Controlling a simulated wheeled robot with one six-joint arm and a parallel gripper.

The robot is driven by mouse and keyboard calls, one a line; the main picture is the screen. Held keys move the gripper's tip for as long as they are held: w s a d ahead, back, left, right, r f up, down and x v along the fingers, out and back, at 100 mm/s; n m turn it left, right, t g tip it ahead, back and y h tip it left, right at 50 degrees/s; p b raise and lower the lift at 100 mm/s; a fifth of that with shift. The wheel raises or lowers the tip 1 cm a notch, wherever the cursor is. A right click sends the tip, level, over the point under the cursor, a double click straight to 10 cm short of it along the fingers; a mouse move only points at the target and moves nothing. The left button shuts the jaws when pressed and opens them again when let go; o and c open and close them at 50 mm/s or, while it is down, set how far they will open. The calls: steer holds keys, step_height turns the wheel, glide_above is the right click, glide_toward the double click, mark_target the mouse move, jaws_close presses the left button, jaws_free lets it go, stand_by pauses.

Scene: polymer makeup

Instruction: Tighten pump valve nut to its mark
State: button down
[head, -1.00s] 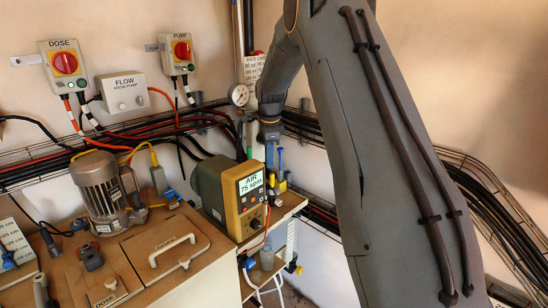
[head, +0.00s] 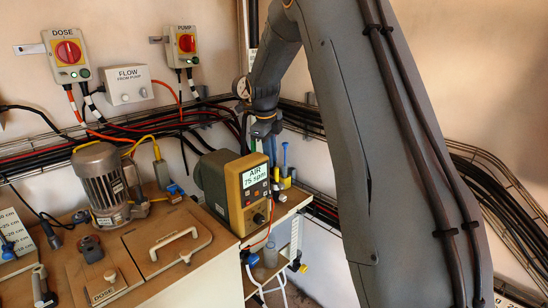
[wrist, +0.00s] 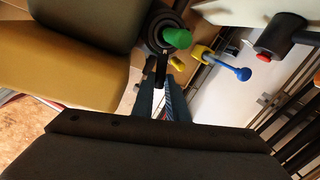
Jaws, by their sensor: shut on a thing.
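The pump (head: 253,185) is a yellow and grey box whose display reads AIR 75 spm. Its body fills the upper left of the wrist view (wrist: 65,60). Beside it in the wrist view is a round black nut-like ring (wrist: 152,38) with a green knob (wrist: 177,38) by it. A short dark bar (wrist: 161,66) runs from the ring into my gripper (wrist: 161,88), whose narrow fingers are closed on it. In the head view my gripper (head: 269,148) points down just behind the pump, hiding the ring. I cannot make out a mark.
A blue-handled yellow valve (wrist: 222,62) is close right of the fingers in the wrist view. A motor (head: 104,184) and a lidded bench top (head: 110,250) are left of the pump.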

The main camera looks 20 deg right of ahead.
steer(key=shift+w+a+r, duration=0.1)
steer(key=shift+w+r, duration=0.15)
steer(key=shift+r, duration=0.05)
steer(key=c, duration=1.8)
jaws_free()
steer(key=shift+c, duration=0.2)
steer(key=shift+o, duration=0.5)
steer(key=shift+f, duration=0.15)
steer(key=shift+s, duration=0.1)
steer(key=shift+f, duration=0.1)
step_height(320, 180, up, 8)
steer(key=s+a+p, duration=0.1)
steer(key=p, duration=0.2)
steer(key=shift+p, duration=0.4)
